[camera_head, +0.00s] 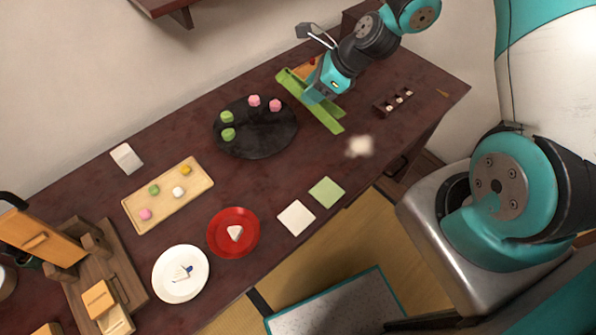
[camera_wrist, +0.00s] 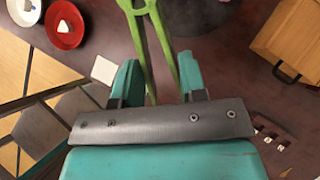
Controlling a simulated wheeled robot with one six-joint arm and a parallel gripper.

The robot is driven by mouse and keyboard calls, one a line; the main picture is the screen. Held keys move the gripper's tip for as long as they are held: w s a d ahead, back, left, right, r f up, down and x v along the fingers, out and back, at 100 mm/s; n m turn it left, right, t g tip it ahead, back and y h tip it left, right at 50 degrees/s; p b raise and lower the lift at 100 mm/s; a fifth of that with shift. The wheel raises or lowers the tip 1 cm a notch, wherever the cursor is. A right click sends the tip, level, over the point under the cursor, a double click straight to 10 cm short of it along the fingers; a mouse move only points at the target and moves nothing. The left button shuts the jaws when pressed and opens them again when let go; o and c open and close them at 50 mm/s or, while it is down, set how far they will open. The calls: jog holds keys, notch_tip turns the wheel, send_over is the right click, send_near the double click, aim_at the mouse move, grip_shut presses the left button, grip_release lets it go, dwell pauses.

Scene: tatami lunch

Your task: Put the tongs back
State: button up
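The green tongs (camera_head: 333,124) lie across my gripper (camera_head: 318,94) above the right part of the dark table, their joined end toward the left. In the wrist view the two green legs of the tongs (camera_wrist: 163,45) run down between my two teal fingers (camera_wrist: 158,75), close against them. My gripper appears closed on the legs, and the tongs look lifted off the table. The legs' lower ends are hidden by my gripper in the wrist view. A small dark rack (camera_head: 393,102) with pale dots stands at the right.
A round black plate (camera_head: 255,145) with pink and green sweets is left of my gripper. A wooden box (camera_wrist: 295,40) with a handle stands behind it. A wooden tray (camera_head: 150,218), red plate (camera_head: 225,247), white plate (camera_head: 170,291) and two square pads (camera_head: 297,218) lie further left.

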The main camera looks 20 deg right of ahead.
jog(key=s+a+r+n+g+b, duration=0.45)
jog(key=r+n+g, duration=0.2)
jog(key=n, duration=0.45)
notch_tip(320, 180, down, 20)
jog(key=shift+a+y+p, duration=0.25)
jog(key=shift+y+p, duration=0.05)
jog(key=shift+y, duration=0.1)
jog(key=shift+f, duration=0.1)
jog(key=shift+f, duration=0.4)
jog(key=o, duration=0.5)
jog(key=shift+r, duration=0.1)
